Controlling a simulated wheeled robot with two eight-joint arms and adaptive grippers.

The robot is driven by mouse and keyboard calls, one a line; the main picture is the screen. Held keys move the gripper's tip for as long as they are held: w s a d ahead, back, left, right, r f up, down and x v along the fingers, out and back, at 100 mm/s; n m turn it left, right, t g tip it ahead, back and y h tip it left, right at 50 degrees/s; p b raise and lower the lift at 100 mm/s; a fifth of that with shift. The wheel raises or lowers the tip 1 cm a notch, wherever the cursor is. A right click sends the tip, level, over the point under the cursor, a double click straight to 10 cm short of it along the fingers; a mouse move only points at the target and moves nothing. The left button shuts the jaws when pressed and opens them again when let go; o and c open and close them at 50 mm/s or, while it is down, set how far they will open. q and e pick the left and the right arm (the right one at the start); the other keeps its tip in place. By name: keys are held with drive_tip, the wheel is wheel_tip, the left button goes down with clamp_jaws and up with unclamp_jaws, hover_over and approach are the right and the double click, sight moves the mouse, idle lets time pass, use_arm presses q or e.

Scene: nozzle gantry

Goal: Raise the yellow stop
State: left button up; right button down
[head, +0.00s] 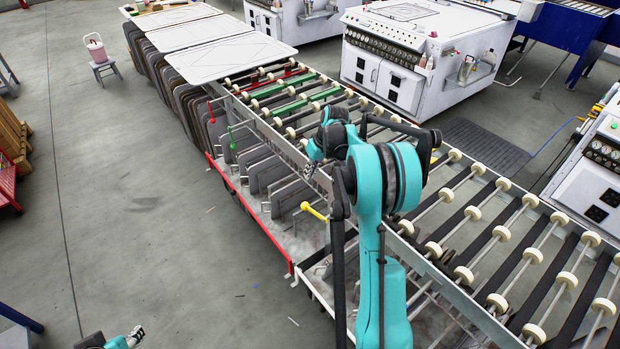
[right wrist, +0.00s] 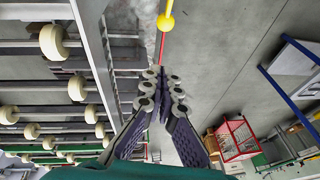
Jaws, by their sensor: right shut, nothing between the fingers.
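The yellow stop's handle (head: 314,211) sticks out sideways from the roller conveyor's near side, with a ball at its outer end. The ball also shows at the top of the right wrist view (right wrist: 166,22), beyond my fingertips. Small yellow parts (head: 406,227) show at the conveyor rail, partly behind my arm; the rest of the stop is hidden. My right gripper (head: 311,171) is shut and empty, above and beside the handle; its fingers (right wrist: 164,82) point towards the ball without touching it. My left gripper (head: 136,334) is at the bottom left, far from the handle.
Green bars (head: 290,106) and a red bar lie among the rollers farther back, with a green handle (head: 231,136) and a red handle (head: 209,110) on the side. Frames hang below the conveyor above a red-edged rack (head: 262,230).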

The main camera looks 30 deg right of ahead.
drive_tip(key=shift+a+f+b, duration=0.3)
drive_tip(key=shift+f+b, duration=0.2)
drive_tip(key=shift+f, duration=1.25)
drive_tip(key=shift+a+f+b, duration=0.25)
drive_tip(key=shift+f+b, duration=0.25)
drive_tip(key=shift+f, duration=1.3)
drive_tip(key=shift+a+f+b, duration=0.3)
drive_tip(key=shift+f+b, duration=0.2)
drive_tip(key=shift+f, duration=1.25)
